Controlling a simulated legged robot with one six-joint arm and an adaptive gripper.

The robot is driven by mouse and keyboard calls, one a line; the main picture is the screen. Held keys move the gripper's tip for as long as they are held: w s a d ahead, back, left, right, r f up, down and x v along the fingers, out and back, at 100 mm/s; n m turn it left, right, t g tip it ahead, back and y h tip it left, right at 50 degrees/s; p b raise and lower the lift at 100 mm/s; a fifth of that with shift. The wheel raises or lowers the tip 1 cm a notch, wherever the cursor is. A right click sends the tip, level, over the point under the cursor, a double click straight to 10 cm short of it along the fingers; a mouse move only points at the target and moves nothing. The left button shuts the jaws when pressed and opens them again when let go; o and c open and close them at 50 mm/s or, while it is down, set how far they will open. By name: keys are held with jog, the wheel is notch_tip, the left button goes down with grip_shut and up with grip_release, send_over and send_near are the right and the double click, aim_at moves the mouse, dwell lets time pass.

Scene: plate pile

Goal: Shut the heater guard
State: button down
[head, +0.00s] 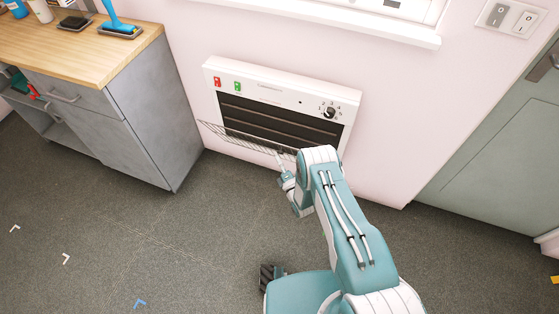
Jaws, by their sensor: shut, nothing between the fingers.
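The white wall heater (283,82) hangs low on the pink wall, with dark slats, a dial and red and green labels. Its wire guard (232,134) is open, tipped down and outward from the heater's lower front, leaving the slats bare. The right part of the guard is hidden behind my arm. My gripper (280,154) is shut and empty at the front of the guard, right of its middle. I cannot tell whether it touches the wires.
A grey cabinet (128,128) with a wooden top (70,42) stands left of the heater, a blue-handled brush (114,18) on it. A grey-green door (500,150) is at right.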

aim_at(286, 148)
jog(key=w+d+r, duration=0.1)
jog(key=w+r+m, duration=0.1)
jog(key=w, duration=0.1)
jog(key=w+d+r+m+g+h, duration=0.1)
jog(key=shift+w+d, duration=0.15)
jog(key=shift+d, duration=0.2)
jog(key=w+d+r+m+g+h, duration=0.1)
jog(key=w+d+r+m, duration=0.1)
jog(key=w, duration=0.6)
jog(key=shift+w+d+r+g, duration=0.3)
jog(key=shift+w+d, duration=0.05)
jog(key=shift+d, duration=0.1)
